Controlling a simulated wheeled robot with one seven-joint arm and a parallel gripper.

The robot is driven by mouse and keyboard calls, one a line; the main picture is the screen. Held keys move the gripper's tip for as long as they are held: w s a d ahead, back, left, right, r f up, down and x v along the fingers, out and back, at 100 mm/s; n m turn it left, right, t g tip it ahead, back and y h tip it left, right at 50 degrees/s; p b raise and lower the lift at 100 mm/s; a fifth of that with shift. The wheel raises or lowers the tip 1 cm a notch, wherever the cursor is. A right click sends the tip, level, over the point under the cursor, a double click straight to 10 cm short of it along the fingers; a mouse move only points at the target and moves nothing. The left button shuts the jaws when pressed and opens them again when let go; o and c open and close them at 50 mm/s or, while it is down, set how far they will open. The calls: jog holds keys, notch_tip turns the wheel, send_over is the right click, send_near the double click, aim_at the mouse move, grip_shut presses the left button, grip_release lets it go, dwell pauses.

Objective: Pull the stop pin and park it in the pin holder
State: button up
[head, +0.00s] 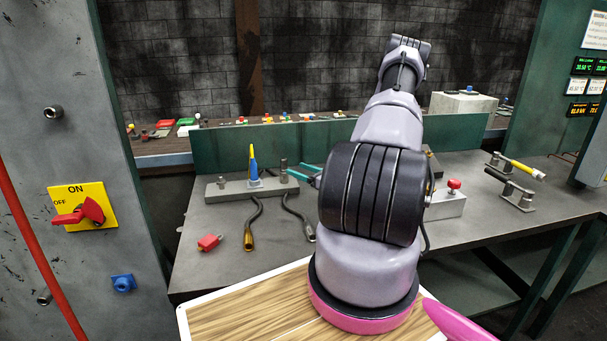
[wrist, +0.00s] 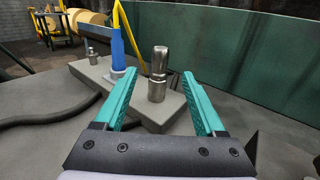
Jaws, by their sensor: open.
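A steel pin with a rounded head and grooved neck, apparently the stop pin (wrist: 158,68), stands upright at the near end of a grey bar (wrist: 160,113). It also shows in the head view (head: 283,171), at the right end of that bar (head: 235,191). My gripper (wrist: 160,76) is open, its teal fingers either side of the pin in the picture and pointing toward it. I cannot see them touching it. In the head view my gripper (head: 290,171) is just right of the pin, partly hidden by my arm. I cannot tell which fixture is the pin holder.
A blue-and-yellow pointed piece (head: 253,168) and a short steel stub (head: 221,183) stand on the same bar. Two hoses (head: 251,226) and a red part (head: 209,242) lie in front. A red-knobbed block (head: 446,204) stands right of my arm. A green panel (wrist: 240,60) rises behind.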

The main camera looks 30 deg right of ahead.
aim_at(287, 165)
jog(key=x, duration=0.7)
jog(key=shift+w+a, duration=0.15)
jog(key=shift+w, duration=0.2)
grip_shut()
grip_release()
jog(key=shift+o, duration=0.3)
jog(key=shift+o, duration=1.1)
